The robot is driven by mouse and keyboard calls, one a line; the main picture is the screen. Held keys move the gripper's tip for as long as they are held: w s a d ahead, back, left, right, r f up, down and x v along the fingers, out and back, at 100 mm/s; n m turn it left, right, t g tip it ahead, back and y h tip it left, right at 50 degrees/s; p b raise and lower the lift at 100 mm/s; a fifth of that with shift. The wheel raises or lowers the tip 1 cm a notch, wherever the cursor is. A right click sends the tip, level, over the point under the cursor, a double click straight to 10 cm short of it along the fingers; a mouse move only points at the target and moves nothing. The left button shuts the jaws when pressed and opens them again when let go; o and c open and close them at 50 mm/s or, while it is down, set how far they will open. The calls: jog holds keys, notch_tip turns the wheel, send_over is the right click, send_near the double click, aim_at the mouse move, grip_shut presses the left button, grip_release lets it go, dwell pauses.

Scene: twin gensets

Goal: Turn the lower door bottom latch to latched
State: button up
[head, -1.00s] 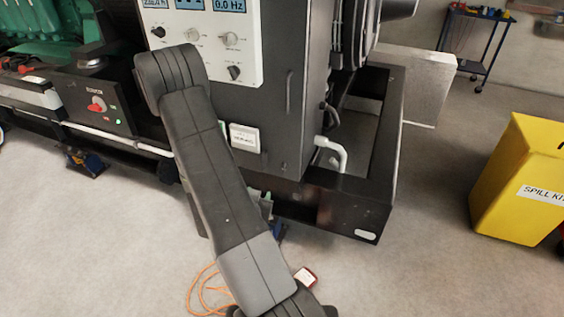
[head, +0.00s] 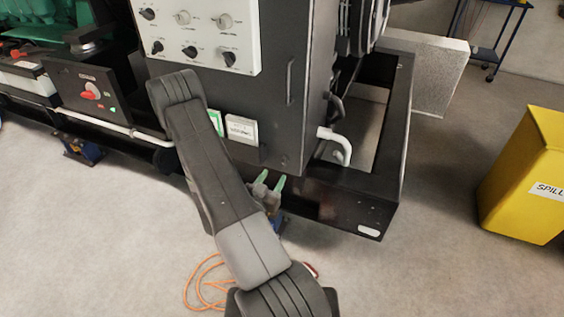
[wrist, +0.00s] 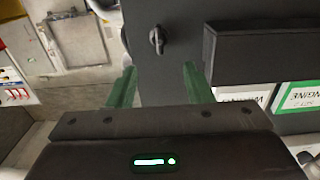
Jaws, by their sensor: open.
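The lower door (head: 275,105) is a dark panel on the genset cabinet, with a vertical bar handle (head: 290,80). In the wrist view, a small dark latch (wrist: 157,41) sits on the dark door panel (wrist: 180,65). Its grip looks roughly upright in that picture. I cannot make out the latch in the head view. My gripper (head: 270,181) has green fingers and is low in front of the cabinet's bottom edge. In the wrist view the gripper (wrist: 160,86) is open and empty, and the latch lies beyond the gap between its fingers, apart from them.
A dark box-like ledge (wrist: 265,52) and upside-down labels (wrist: 299,95) are right of the fingers in the wrist view. A white bent pipe (head: 336,143) and black base frame (head: 350,205) stand right of the door. A yellow spill bin (head: 522,180) is farther right, with clear floor between.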

aim_at(283, 162)
jog(key=x, duration=0.8)
jog(key=shift+w+d+p, duration=0.1)
jog(key=shift+w+p, duration=0.05)
jog(key=shift+p, duration=0.2)
jog(key=c, duration=1)
jog(key=shift+o, duration=0.2)
